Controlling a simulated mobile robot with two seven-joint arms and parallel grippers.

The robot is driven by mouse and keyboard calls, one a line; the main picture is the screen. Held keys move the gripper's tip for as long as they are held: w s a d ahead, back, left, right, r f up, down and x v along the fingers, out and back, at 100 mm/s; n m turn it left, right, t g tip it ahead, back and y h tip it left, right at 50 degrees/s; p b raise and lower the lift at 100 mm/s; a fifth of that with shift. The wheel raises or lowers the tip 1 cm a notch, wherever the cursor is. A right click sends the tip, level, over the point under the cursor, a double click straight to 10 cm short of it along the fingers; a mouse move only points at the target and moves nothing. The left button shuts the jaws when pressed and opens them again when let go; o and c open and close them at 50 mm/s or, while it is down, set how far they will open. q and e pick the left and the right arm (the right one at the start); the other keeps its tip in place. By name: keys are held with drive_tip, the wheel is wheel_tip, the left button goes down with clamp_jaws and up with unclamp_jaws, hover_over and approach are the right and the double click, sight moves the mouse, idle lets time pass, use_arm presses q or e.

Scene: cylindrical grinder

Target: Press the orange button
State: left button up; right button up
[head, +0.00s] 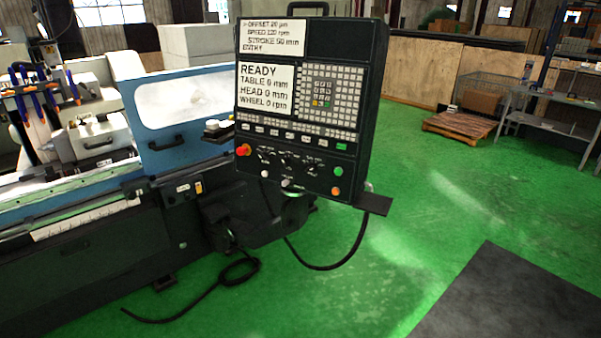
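The orange button (336,191) is at the lower right of the dark control panel (372,100), just below a green button (339,171). A red-orange knob (243,150) sits at the panel's left edge. The panel's screen reads READY, with table, head and wheel values of 0. Neither of my grippers shows in the head view, and nothing covers the orange button.
The blue and dark grinder (180,110) stands left of and behind the panel. A black cable (335,266) hangs below the panel to the floor. A dark mat (490,300) lies at the lower right.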

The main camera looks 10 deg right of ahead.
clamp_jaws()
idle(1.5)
